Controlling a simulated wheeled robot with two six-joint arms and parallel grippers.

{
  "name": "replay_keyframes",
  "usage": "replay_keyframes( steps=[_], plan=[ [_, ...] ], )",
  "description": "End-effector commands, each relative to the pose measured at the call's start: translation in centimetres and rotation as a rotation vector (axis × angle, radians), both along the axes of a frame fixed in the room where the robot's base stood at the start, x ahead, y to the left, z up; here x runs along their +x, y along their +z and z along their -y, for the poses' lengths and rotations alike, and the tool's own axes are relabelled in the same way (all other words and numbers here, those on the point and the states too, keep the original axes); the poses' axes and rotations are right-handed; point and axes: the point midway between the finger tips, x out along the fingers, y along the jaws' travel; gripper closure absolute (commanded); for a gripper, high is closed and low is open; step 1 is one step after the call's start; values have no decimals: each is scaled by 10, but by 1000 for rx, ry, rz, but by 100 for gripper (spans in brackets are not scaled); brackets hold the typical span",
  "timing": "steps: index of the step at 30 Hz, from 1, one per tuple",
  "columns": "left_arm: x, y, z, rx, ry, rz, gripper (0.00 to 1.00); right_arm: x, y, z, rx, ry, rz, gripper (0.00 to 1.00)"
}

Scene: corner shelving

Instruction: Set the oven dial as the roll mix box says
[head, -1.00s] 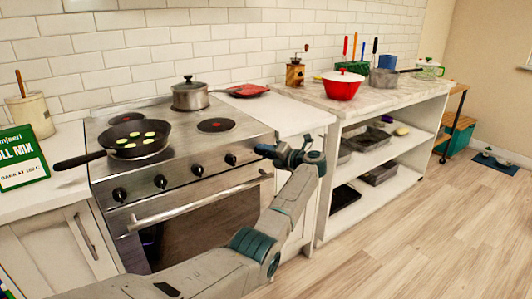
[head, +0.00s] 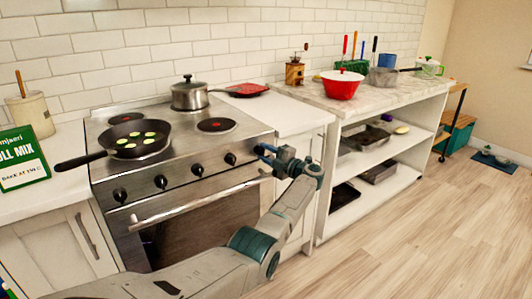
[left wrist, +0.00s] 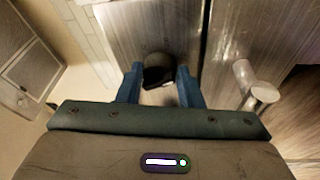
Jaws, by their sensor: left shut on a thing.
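The green roll mix box (head: 22,157) stands on the left counter, cut off by the picture's left edge. A white label on it reads "BAKE AT" and a number too small to read surely. The steel oven (head: 185,205) has a row of black dials along its front panel; the rightmost uncovered one (head: 230,159) is beside my left gripper (head: 265,154). In the left wrist view, a dark round oven dial (left wrist: 158,71) sits between the fingers of my left gripper (left wrist: 159,86), which is shut on it. That dial is mostly hidden in the head view. My right gripper is out of view.
A frying pan (head: 130,139) with green-edged slices is on the hob, its handle sticking out to the left. A lidded pot (head: 190,94) stands behind. The oven's handle bar (head: 190,201) runs below the dials. Open floor (head: 430,230) lies to the right.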

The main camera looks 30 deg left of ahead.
Motion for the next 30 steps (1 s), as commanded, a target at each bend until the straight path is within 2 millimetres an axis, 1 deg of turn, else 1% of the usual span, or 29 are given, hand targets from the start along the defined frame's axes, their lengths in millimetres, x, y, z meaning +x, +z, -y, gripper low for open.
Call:
replay_keyframes(
  steps=[6, 17, 18, 21, 30],
  plan=[
    [0, -2, 0, 12, -1, -31, 90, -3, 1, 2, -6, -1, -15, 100],
    [0, -2, 0, 13, -1, -34, 90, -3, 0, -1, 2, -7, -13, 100],
    [0, -2, 0, 13, -1, -34, 63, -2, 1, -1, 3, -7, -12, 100],
    [0, -2, 0, 13, -1, -33, 45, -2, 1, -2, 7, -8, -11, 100],
    [0, -1, 2, 13, -1, -32, 45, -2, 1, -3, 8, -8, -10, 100]
  ],
)
